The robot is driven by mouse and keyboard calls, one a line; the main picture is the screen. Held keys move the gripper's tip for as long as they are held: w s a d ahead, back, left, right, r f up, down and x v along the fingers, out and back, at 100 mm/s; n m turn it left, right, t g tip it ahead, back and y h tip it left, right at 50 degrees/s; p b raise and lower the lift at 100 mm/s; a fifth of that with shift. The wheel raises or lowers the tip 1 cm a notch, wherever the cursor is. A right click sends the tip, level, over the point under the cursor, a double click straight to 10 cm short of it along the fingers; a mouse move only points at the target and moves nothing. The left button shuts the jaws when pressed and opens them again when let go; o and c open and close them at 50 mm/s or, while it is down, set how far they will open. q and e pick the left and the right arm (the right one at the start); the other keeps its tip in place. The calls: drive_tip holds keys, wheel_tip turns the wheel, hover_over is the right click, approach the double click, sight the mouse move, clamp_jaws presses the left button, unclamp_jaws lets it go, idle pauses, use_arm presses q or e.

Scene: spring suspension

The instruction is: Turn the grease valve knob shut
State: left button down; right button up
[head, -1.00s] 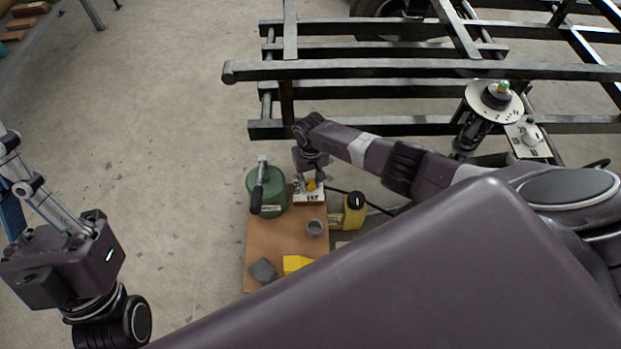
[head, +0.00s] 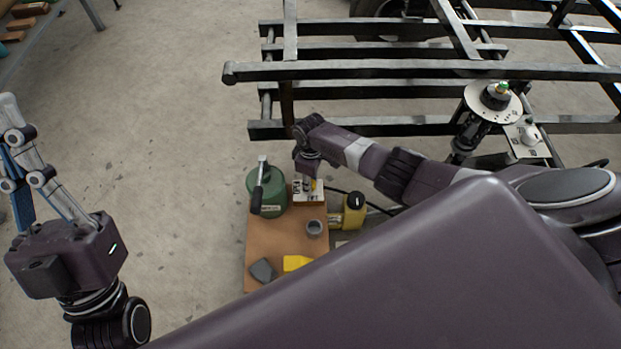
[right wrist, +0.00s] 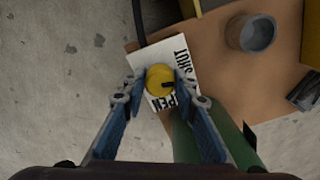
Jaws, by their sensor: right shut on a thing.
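The grease valve knob (right wrist: 159,78) is yellow with a black pointer bar. It sits on a white plate (right wrist: 150,57) marked SHUT and OPEN. In the right wrist view the pointer faces right, between the two words. My right gripper (right wrist: 160,80) is shut on the knob, one blue-padded finger on each side. In the head view my right gripper (head: 308,184) reaches down over the plate (head: 301,198) and largely hides the knob.
A green grease canister (head: 264,190) with a dark handle stands just left of the plate. A brown board (head: 285,240) carries a grey cup (head: 314,228) and small blocks. A yellow container (head: 354,210) is at right. A black steel frame (head: 400,69) lies behind.

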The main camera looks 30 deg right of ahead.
drive_tip(key=shift+n, duration=1.2)
drive_tip(key=o, duration=1.1)
drive_tip(key=shift+o, duration=0.2)
drive_tip(key=shift+r, duration=0.1)
wheel_tip(320, 180, up, 12)
